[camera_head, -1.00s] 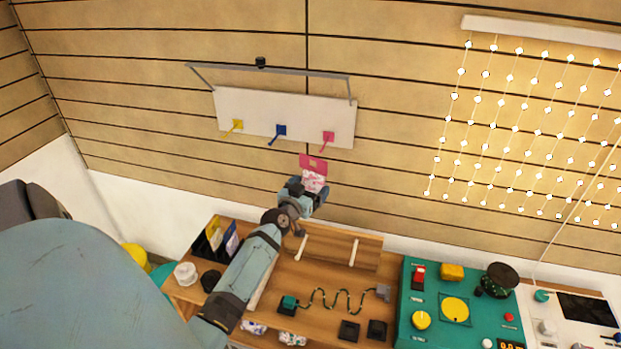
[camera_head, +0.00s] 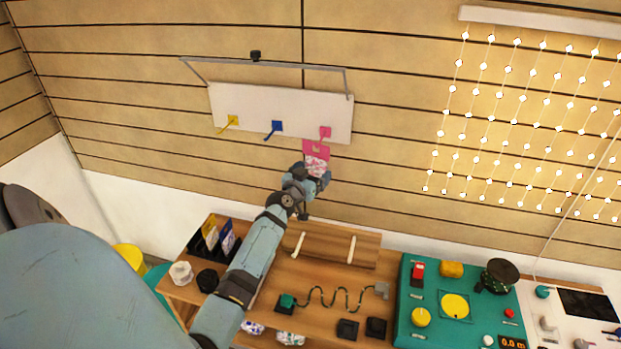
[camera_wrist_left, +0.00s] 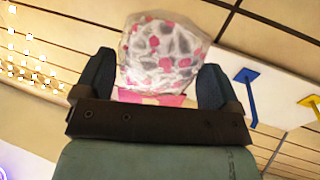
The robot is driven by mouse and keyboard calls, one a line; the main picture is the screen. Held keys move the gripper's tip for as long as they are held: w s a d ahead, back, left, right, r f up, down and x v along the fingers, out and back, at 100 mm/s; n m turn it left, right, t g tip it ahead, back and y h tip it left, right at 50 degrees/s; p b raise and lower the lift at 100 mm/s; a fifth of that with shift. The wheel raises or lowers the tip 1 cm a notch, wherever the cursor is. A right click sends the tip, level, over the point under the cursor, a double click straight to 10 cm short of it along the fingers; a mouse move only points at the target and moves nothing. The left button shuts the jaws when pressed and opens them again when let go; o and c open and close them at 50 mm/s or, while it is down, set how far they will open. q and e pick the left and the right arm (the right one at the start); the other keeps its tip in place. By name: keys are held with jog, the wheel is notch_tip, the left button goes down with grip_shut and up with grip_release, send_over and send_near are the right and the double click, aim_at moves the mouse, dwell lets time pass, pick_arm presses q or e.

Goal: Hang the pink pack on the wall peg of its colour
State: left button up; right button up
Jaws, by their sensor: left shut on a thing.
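The pink pack (camera_head: 316,153) has a pink header card above a clear bag with pink and grey pieces. My left gripper (camera_head: 316,173) is shut on the bag's lower part and holds it upright before the wall. In the left wrist view the bag (camera_wrist_left: 162,52) sits between the two fingers of the gripper (camera_wrist_left: 157,88). The pink peg (camera_head: 325,132) is on the white wall board (camera_head: 240,105), just above the header card in the picture. I cannot tell whether the card touches the peg. My right gripper is not in view.
A yellow peg (camera_head: 232,121) and a blue peg (camera_head: 277,127) are on the same board, left of the pink one. A grey rail (camera_head: 265,65) runs above the board. Below stands a wooden desk (camera_head: 330,285) with several items; a light curtain (camera_head: 520,120) hangs at right.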

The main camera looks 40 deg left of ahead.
pick_arm(q)
jog(key=shift+w+a, duration=0.45)
jog(key=shift+w, duration=0.3)
jog(key=shift+w+a+f+b, duration=0.1)
jog(key=shift+w+a+b, duration=0.2)
jog(key=shift+w, duration=0.15)
jog(key=shift+w+a+b, duration=0.15)
jog(key=shift+w+b, duration=0.15)
jog(key=shift+w, duration=0.1)
jog(key=shift+w+a+f+b, duration=0.4)
jog(key=shift+w+b, duration=0.2)
jog(key=shift+b, duration=0.15)
jog(key=o, duration=0.8)
jog(key=shift+c, duration=0.2)
